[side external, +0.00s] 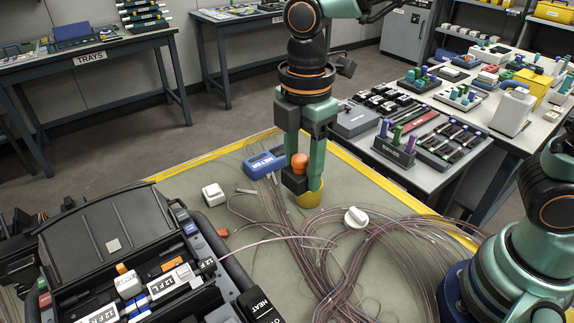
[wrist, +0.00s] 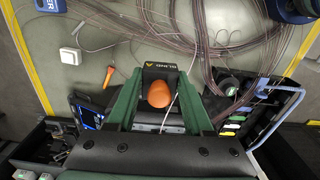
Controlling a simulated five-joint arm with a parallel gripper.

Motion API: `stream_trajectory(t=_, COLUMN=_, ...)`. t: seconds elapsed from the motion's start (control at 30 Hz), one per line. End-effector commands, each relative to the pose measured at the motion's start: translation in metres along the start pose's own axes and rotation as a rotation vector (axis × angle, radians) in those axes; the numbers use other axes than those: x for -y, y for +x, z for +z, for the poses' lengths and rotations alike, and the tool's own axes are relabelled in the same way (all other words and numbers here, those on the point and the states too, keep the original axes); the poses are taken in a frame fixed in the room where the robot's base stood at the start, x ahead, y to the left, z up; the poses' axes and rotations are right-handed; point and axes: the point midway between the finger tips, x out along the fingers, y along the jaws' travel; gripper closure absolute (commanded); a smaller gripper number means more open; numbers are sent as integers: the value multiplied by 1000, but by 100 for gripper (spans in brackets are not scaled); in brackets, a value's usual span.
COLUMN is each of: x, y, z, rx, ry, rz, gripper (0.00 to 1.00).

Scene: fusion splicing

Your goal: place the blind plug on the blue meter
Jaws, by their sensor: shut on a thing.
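Part of the meter (wrist: 50,6) also shows at the top left edge of the wrist view. The plug is apart from the meter in the wrist view.
Loose fibre loops (side external: 350,248) spread across the mat. An open black case (side external: 105,235) fills the front left.

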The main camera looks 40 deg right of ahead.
Motion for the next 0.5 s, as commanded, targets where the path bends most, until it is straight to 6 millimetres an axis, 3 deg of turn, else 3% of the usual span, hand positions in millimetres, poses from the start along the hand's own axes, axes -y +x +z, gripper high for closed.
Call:
stream_trajectory(t=0.27, x=-82, y=2, z=15, rx=2, ry=407, rz=-3, gripper=100)
stream_trajectory(t=0.5, x=-157, y=19, z=49, rx=2, ry=822, rz=-3, gripper=100)
